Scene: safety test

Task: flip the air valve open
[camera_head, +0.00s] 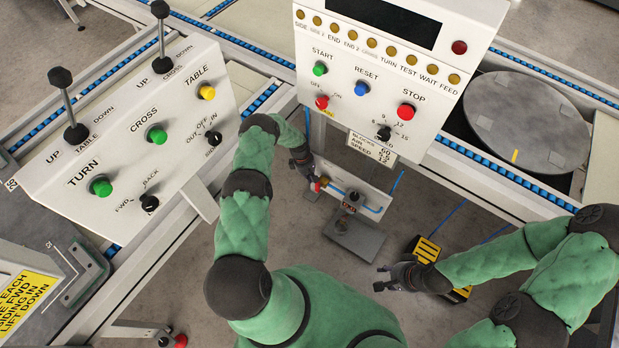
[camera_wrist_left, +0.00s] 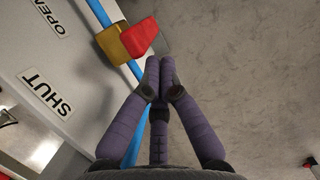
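The air valve has a brass body (camera_wrist_left: 112,43) and a red handle (camera_wrist_left: 138,37), on a blue pipe (camera_wrist_left: 97,12) beside a pale panel (camera_wrist_left: 25,55). The handle sticks out to the right, across the pipe. OPEN and SHUT labels are on the panel. In the head view the red handle (camera_head: 314,187) is partly hidden by my left gripper (camera_head: 311,178). In the left wrist view my left gripper (camera_wrist_left: 160,68) has its fingertips together, close to the handle's lower side; contact is unclear. Nothing shows between them. My right gripper (camera_head: 379,278) is open and empty, lower right.
A control box (camera_head: 372,75) with buttons stands above my left gripper. Another slanted box (camera_head: 130,130) with levers is at left. A small panel (camera_head: 375,200) with a knob is right of the valve. A black-and-yellow pedal (camera_head: 428,250) is on the floor behind my right gripper.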

